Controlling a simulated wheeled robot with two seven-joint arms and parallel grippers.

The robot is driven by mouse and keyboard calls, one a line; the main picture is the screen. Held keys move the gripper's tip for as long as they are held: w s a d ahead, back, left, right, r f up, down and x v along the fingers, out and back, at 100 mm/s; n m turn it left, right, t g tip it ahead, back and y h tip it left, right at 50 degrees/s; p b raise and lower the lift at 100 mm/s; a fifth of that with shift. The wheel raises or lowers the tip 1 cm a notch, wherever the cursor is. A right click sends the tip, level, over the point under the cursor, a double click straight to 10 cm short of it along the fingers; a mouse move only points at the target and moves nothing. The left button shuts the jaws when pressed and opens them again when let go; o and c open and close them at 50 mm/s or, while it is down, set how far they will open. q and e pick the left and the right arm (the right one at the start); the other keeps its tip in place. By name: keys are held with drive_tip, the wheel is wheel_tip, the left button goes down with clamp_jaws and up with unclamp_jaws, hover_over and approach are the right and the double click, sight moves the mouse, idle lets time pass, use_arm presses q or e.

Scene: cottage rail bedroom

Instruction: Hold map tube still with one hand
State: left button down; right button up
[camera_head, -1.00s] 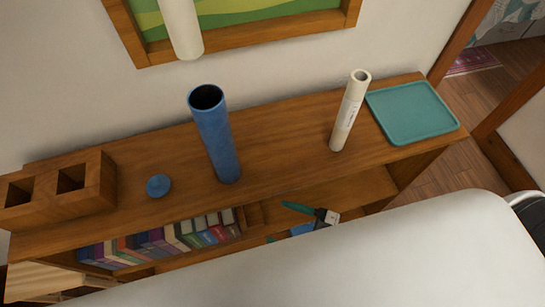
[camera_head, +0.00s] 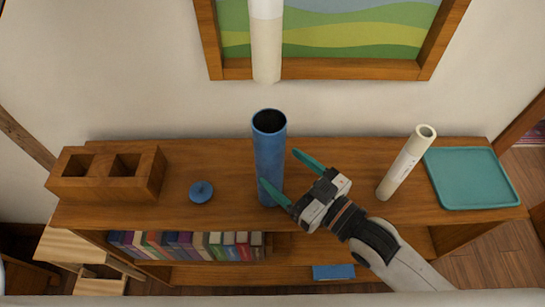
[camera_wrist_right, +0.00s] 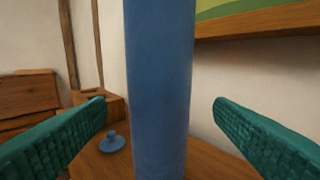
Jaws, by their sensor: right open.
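The blue map tube (camera_head: 269,160) stands upright and open-topped on the wooden shelf top. My right gripper (camera_head: 285,174) is open, with its teal fingers at the tube's lower right side in the head view. In the right wrist view the tube (camera_wrist_right: 160,90) stands between the two spread fingers, with a gap to each finger. A round blue cap (camera_head: 201,192) lies on the shelf to the left of the tube. My left gripper is not in view.
A rolled white paper tube (camera_head: 406,163) stands at right, beside a teal tray (camera_head: 468,177). A wooden block with square holes (camera_head: 107,174) is at left. A framed picture (camera_head: 340,68) hangs behind.

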sight(280, 167)
drive_tip(key=shift+x, duration=2.45)
drive_tip(key=c, duration=1.2)
drive_tip(key=shift+o, duration=0.2)
